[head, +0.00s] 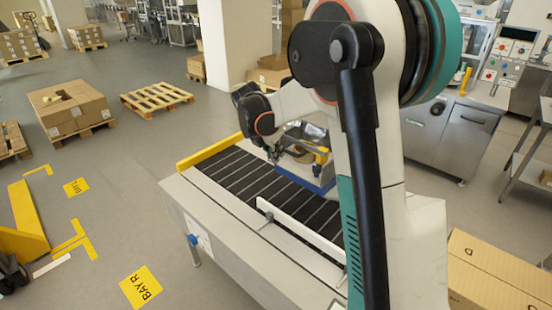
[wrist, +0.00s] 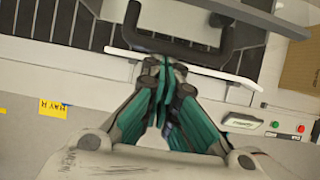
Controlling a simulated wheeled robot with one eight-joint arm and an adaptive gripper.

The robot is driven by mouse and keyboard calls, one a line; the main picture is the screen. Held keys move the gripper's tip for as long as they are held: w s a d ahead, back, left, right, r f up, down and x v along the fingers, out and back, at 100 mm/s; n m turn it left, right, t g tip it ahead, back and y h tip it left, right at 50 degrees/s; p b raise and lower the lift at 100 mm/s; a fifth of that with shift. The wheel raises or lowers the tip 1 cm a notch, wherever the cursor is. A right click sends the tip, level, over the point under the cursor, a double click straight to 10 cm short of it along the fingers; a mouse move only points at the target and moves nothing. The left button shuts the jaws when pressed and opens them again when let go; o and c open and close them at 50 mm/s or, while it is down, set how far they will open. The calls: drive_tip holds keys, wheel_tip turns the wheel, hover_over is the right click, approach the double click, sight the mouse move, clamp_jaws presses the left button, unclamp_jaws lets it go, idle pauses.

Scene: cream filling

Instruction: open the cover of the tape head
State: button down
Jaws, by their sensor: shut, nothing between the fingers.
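The tape head (head: 316,181) stands over the conveyor in the head view, with a blue lower edge, yellow parts and a clear-looking cover (head: 309,131). My arm hides much of it. In the wrist view a dark U-shaped handle (wrist: 190,52) spans the top middle, in front of a pale surface that may be the cover. My gripper (wrist: 166,68) is shut and empty, with its green fingers' tips at the handle's lower bar in the picture. I cannot tell whether they touch it. In the head view my gripper (head: 274,151) is small and partly hidden beside the tape head.
The black roller conveyor (head: 237,172) has a yellow end bar (head: 209,151) and a white side rail (head: 300,228). Green and red buttons (wrist: 285,126) sit on its side. A cardboard box (head: 497,275) stands at the right. The floor left of the conveyor has free room.

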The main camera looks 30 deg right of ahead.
drive_tip(key=w+d+r+g+y+p, duration=0.1)
drive_tip(key=d+r+y+p, duration=0.25)
drive_tip(key=r, duration=0.35)
drive_tip(key=w+d+r+g+y+p, duration=0.1)
drive_tip(key=d+r+y+p, duration=0.1)
drive_tip(key=r+p, duration=0.35)
drive_tip(key=w+d+r+p, duration=0.2)
drive_tip(key=d+r+p, duration=0.1)
drive_tip(key=d+r, duration=0.3)
drive_tip(key=w+d+r+p, duration=0.3)
drive_tip(key=d+r, duration=0.3)
drive_tip(key=d, duration=0.1)
drive_tip(key=shift+d+r+h, duration=0.3)
drive_tip(key=shift+d+h, duration=0.05)
drive_tip(key=shift+d, duration=0.05)
drive_tip(key=shift+a, duration=0.1)
